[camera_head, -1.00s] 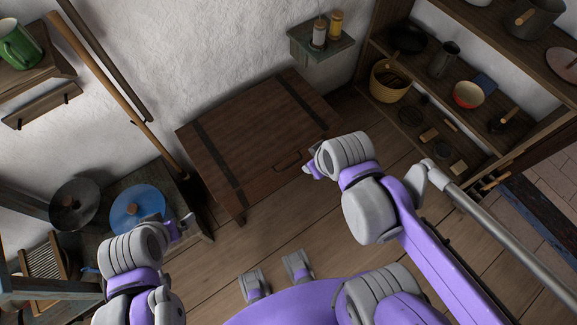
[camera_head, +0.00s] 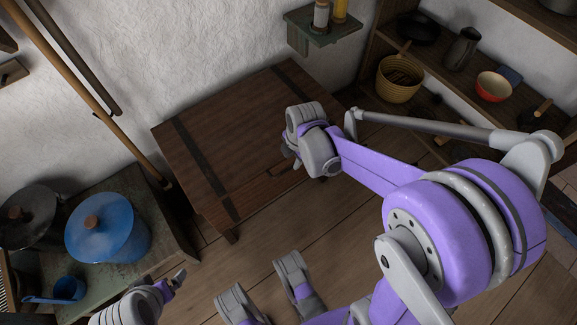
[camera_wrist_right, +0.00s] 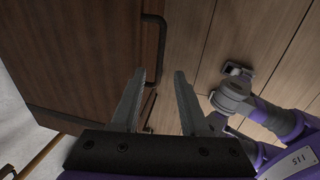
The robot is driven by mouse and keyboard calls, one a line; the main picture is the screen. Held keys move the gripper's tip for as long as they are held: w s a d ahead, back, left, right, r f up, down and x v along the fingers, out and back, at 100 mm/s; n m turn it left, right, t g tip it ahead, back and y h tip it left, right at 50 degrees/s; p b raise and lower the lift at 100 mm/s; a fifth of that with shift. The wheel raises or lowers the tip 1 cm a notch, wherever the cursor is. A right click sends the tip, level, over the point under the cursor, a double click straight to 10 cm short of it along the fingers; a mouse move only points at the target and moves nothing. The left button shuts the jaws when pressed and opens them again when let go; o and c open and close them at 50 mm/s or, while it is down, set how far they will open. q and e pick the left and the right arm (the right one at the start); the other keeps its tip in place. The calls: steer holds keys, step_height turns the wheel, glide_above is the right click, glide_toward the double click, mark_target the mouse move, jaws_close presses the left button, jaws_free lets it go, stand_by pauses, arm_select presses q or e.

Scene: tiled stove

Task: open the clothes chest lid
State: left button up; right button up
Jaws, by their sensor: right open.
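The clothes chest (camera_head: 225,130) is dark wood with darker bands and stands against the white wall in the head view; its lid is down. Its lid also fills the left of the right wrist view (camera_wrist_right: 75,50). A dark bar handle (camera_wrist_right: 160,35) runs along the chest's edge there, just beyond my right fingertips. My right gripper (camera_head: 289,158) is over the chest's right front part; its fingers show apart and empty in the right wrist view (camera_wrist_right: 158,78). My left gripper (camera_head: 179,279) is low in the head view, away from the chest; its jaw opening is unclear.
Long poles (camera_head: 95,100) lean on the wall. Shelves with a basket (camera_head: 398,80) stand at right. A small wall shelf (camera_head: 322,30) hangs above the chest.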

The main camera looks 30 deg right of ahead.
mark_target(289, 168)
steer(key=f+b, duration=0.1)
steer(key=f, duration=0.2)
steer(key=w+f+b, duration=0.1)
steer(key=f, duration=0.2)
steer(key=shift+w+a+f, duration=0.1)
steer(key=shift+w+f, duration=0.1)
steer(key=shift+f, duration=0.15)
jaws_close()
stand_by(1.1)
